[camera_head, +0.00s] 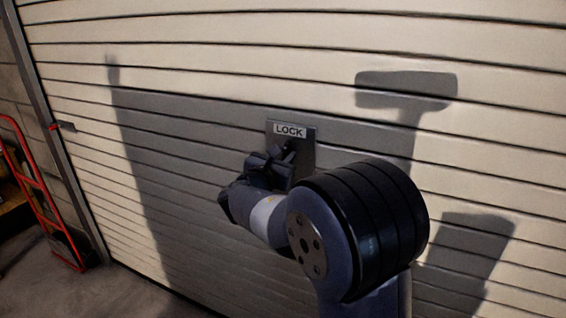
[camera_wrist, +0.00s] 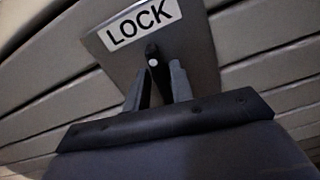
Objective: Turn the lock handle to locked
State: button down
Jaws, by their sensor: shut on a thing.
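A grey lock plate (camera_head: 306,150) with a white LOCK label (camera_head: 290,131) is mounted on the cream slatted garage door. In the wrist view the plate (camera_wrist: 203,62) fills the upper middle, tilted in the picture. The dark lock handle (camera_wrist: 152,55), with a small pale round spot, stands out below the label. My gripper (camera_wrist: 158,80) is shut on the handle, one grey finger on each side. In the head view my gripper (camera_head: 277,160) is in front of the plate's lower left. The handle's lower part is hidden between the fingers, so its full angle is hard to tell.
The slatted garage door (camera_head: 190,60) fills most of the head view, with shadows of my body on it. A red hand truck (camera_head: 40,190) stands at the far left by the door's side rail (camera_head: 58,140). Bare floor (camera_head: 75,290) shows at the lower left.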

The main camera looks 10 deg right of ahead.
jog(key=shift+s+d+f+m+b, duration=0.1)
jog(key=shift+f+m+b, duration=0.1)
jog(key=shift+m+b, duration=2.8)
jog(key=shift+s+d+f+m+b, duration=0.15)
jog(key=shift+m+b, duration=2.25)
jog(key=shift+b, duration=1.25)
jog(key=shift+d+f+m+b, duration=0.1)
jog(key=shift+f+m+b, duration=0.1)
jog(key=shift+m+b, duration=2.8)
jog(key=shift+b, duration=0.35)
jog(key=c, duration=1.5)
grip_release()
jog(key=shift+r, duration=0.1)
jog(key=p+v, duration=0.1)
jog(key=v, duration=1)
